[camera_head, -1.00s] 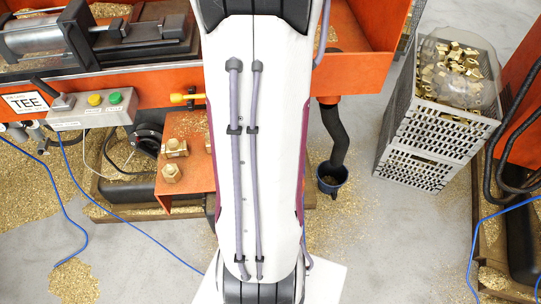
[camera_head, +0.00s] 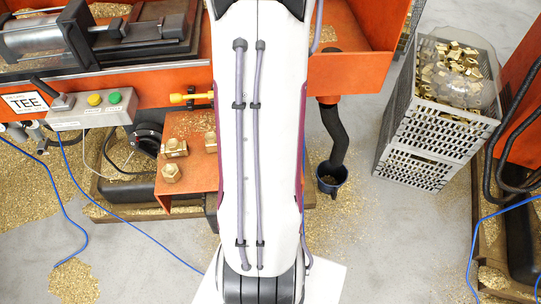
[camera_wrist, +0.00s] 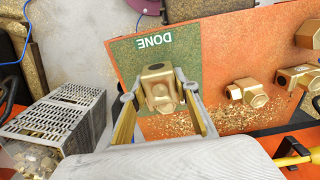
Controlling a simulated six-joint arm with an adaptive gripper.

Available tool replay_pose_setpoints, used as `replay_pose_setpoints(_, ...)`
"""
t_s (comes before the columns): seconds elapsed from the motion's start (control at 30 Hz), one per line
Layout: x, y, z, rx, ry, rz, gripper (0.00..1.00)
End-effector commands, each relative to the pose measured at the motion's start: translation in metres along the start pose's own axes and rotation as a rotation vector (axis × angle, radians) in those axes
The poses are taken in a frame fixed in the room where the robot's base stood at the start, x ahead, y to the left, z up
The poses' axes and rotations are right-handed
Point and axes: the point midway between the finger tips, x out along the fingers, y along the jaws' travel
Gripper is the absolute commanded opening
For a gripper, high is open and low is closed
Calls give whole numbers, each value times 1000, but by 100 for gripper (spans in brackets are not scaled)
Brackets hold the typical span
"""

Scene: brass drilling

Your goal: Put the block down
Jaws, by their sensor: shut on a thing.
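A brass block (camera_wrist: 160,92) is between the fingers of my gripper (camera_wrist: 162,92) in the wrist view, and the gripper is shut on it. Behind it is an orange shelf with a green panel marked DONE (camera_wrist: 155,42). I cannot tell whether the block touches the panel. In the head view my arm hides the gripper and the held block. Brass blocks (camera_head: 173,147) and (camera_head: 171,172) stand on the orange shelf (camera_head: 200,125) left of my arm, and more show on the right in the wrist view (camera_wrist: 246,92).
A grey crate of brass parts (camera_head: 440,115) stands on the right; it also shows in the wrist view (camera_wrist: 65,120). Brass chips (camera_wrist: 215,118) lie on the shelf. A machine with a button box (camera_head: 92,108) is at left. A black hose ends in a dark cup (camera_head: 332,178).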

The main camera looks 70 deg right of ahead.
Motion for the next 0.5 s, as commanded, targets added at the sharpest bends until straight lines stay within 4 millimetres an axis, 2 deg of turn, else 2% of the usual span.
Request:
replay_pose_setpoints(0.3, 25, 0, 0, 0, -2, 0, 0)
replay_pose_setpoints(0.5, 34, 0, 0, 0, 0, 0, 0)
